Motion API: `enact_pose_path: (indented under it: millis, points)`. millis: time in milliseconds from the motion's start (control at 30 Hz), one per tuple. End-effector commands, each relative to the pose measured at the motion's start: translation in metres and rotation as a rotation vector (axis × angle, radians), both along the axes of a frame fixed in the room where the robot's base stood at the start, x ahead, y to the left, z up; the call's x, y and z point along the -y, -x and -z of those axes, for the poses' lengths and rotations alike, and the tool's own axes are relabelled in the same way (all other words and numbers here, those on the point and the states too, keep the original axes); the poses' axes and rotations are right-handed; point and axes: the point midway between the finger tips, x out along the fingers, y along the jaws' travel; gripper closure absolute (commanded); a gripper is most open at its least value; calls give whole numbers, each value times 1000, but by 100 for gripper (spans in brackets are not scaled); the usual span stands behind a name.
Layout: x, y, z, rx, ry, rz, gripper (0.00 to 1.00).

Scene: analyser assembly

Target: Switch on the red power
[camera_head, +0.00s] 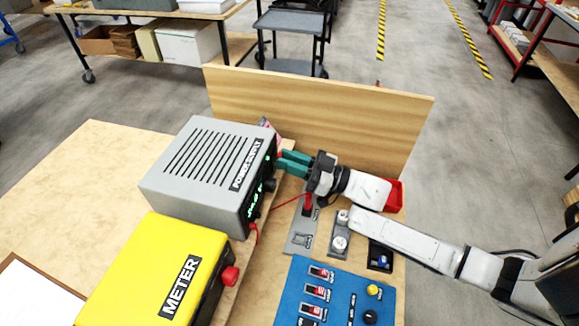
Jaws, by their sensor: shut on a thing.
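The grey power supply (205,165) stands on the wooden bench, its front panel facing right with green lit digits and dark knobs. My gripper (281,163) reaches in from the right, its green fingers at the far end of that panel. The fingers are shut on a small part there, which they hide. A red switch (308,202) sits on a grey plate just below my gripper. Several red rocker switches (318,291) sit on a blue panel (292,277) at the front. Their small labels are unreadable. I cannot tell which one is the red power.
A yellow meter (150,265) with a red knob (230,276) stands in front of the power supply. A red wire (285,203) runs near the supply. A wooden board (330,110) stands upright behind my gripper. A red bin (394,195) is behind my arm.

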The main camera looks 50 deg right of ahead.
Motion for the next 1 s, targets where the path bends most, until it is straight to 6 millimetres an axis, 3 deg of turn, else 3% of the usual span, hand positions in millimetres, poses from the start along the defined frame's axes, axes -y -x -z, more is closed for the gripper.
enact_pose_path:
  millis: [333,367,633,1000]
  points:
    - [0,0,0,7,-3,1,100]
    - [0,0,0,7,-3,1,78]
    - [0,0,0,8,-2,1,53]
    - [4,9,5,7,-1,2,53]
